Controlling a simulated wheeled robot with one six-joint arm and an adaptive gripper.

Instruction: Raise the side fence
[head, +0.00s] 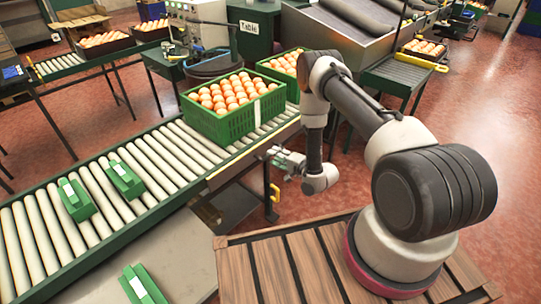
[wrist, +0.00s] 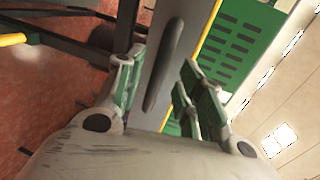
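A grey metal plate with a yellow edge (head: 240,160) runs along the near side of the roller conveyor, below the green crate; I take it to be the side fence. In the wrist view a grey plate with a long slot (wrist: 172,42) lies ahead between my fingers, with a yellow strip on its right. My gripper (head: 283,160) is beside the conveyor's near side, close to this plate. Its fingers (wrist: 163,68) are apart and hold nothing that I can see. Whether they touch the plate cannot be told.
Green blocks (head: 125,180) sit on the rollers and another (head: 143,284) on the grey surface below.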

